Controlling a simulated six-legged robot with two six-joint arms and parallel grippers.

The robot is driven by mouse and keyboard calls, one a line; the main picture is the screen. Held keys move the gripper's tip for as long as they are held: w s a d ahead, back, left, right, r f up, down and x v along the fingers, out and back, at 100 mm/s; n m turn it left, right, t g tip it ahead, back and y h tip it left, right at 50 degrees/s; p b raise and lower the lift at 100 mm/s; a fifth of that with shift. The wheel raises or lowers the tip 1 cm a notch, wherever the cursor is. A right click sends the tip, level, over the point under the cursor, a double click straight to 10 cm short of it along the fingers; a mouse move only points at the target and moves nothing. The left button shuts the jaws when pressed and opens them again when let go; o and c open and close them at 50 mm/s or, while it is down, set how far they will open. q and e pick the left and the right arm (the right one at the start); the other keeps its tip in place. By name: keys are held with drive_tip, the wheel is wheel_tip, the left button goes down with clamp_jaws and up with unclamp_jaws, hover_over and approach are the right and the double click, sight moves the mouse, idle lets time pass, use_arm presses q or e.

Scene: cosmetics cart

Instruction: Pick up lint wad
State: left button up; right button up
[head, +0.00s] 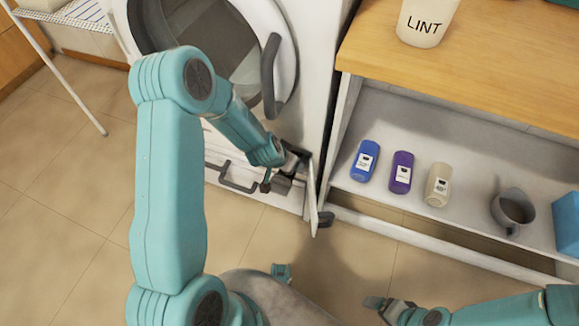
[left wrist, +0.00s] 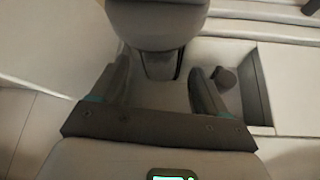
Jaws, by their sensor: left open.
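My left gripper (head: 288,168) is at a small open compartment low on the front of the white machine. In the left wrist view the left gripper (left wrist: 160,85) is open, its dark fingers spread apart. A grey rounded block (left wrist: 157,22) reaches down between them; I cannot tell what it is. A recess (left wrist: 256,90) with a small dark round piece (left wrist: 224,77) lies just right of the right finger. I cannot clearly make out a lint wad in either view. My right gripper (head: 388,306) is low at the bottom right, apart from everything; its jaw opening is unclear.
The compartment's open flap (head: 313,195) stands just right of the left gripper. A dark handle (head: 237,180) is to its left. A white LINT bin (head: 426,22) stands on the wooden top (head: 480,70).

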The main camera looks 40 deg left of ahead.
use_arm(q)
drive_tip(key=shift+w+f, duration=0.1)
drive_tip(key=shift+f, duration=0.15)
drive_tip(key=shift+r, duration=0.1)
drive_tip(key=c, duration=1.2)
drive_tip(key=shift+c, duration=0.2)
